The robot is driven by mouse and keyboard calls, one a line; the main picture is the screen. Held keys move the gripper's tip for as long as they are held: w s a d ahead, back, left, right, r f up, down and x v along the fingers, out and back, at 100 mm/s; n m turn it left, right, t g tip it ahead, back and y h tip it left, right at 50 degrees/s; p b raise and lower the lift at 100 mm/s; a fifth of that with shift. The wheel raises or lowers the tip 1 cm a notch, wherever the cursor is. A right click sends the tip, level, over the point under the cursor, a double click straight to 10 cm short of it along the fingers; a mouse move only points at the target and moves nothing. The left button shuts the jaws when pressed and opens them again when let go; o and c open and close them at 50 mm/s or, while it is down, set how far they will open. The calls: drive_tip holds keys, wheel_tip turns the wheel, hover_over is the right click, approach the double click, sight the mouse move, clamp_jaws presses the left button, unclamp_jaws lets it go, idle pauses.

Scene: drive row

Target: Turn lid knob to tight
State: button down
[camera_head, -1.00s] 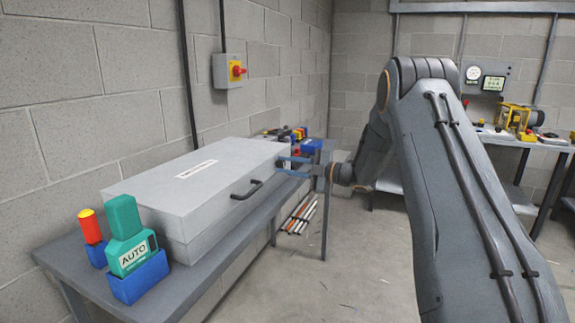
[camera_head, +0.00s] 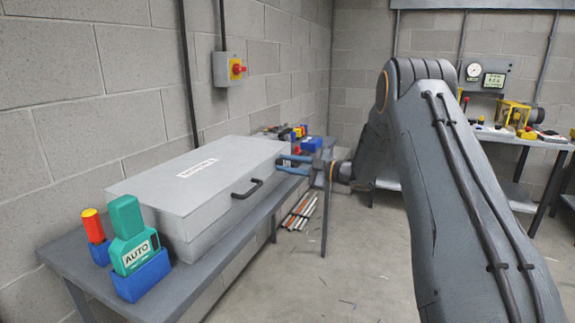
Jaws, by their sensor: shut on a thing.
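A large grey case (camera_head: 165,195) with a closed lid and a white label lies on the grey bench by the wall. A dark handle (camera_head: 247,189) is on its front side. My gripper (camera_head: 281,164) is at the case's far right end, its blue fingers pointing left against that end. It is shut on a small part there, which I take to be the lid knob; the fingers hide it, and its turn position cannot be read. My grey arm comes in from the right.
A green AUTO bottle (camera_head: 127,235) and a red-and-yellow cylinder (camera_head: 92,226) stand in blue holders at the near bench end. A red switch (camera_head: 237,69) is on the wall. Another workbench (camera_head: 505,138) stands at the back right. The floor between is mostly clear.

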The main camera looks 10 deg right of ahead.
drive_tip(key=shift+f, duration=0.15)
drive_tip(key=c, duration=1.5)
unclamp_jaws()
drive_tip(key=shift+b+v, duration=0.55)
drive_tip(key=shift+v, duration=3.45)
drive_tip(key=shift+a, duration=0.1)
